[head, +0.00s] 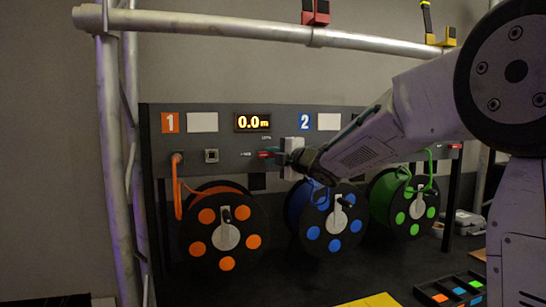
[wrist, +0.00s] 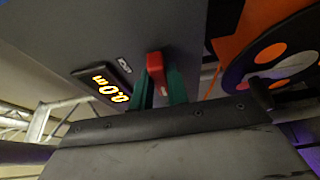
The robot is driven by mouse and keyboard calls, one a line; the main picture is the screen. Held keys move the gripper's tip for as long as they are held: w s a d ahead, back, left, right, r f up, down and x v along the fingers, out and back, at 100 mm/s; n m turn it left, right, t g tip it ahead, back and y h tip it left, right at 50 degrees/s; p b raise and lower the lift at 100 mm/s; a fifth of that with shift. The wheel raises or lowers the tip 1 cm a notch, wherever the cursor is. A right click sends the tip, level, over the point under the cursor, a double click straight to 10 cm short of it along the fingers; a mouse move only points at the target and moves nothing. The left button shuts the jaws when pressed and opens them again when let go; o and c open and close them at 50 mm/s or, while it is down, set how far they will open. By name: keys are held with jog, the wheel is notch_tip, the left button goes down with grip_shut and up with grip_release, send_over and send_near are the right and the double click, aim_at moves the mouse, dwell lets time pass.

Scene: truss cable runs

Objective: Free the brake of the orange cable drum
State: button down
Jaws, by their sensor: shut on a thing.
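The orange cable drum (head: 203,248) hangs below panel 1 at the left, black with orange discs and a pale hub. Its orange side also shows in the wrist view (wrist: 232,50). The red brake lever (wrist: 154,65) sticks out of the grey panel beside the display. In the head view the lever (head: 263,154) is a small red tip, mostly hidden by my gripper. My gripper (wrist: 160,88) has its green fingers on both sides of the lever, shut on it. In the head view my gripper (head: 276,153) reaches in from the right.
The display (head: 253,122) reads 0.0m. An orange cable (head: 178,190) loops from a socket left of the drum. Blue (head: 330,235) and green (head: 405,213) drums hang to the right. A truss tube (head: 220,27) crosses above. A tray of coloured blocks (head: 450,293) lies front right.

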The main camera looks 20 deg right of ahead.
dwell(0.5)
jog(key=c, duration=1.4)
grip_release()
jog(key=shift+a, duration=0.15)
jog(key=shift+o, duration=0.2)
jog(key=v, duration=0.7)
jog(key=shift+s, duration=0.4)
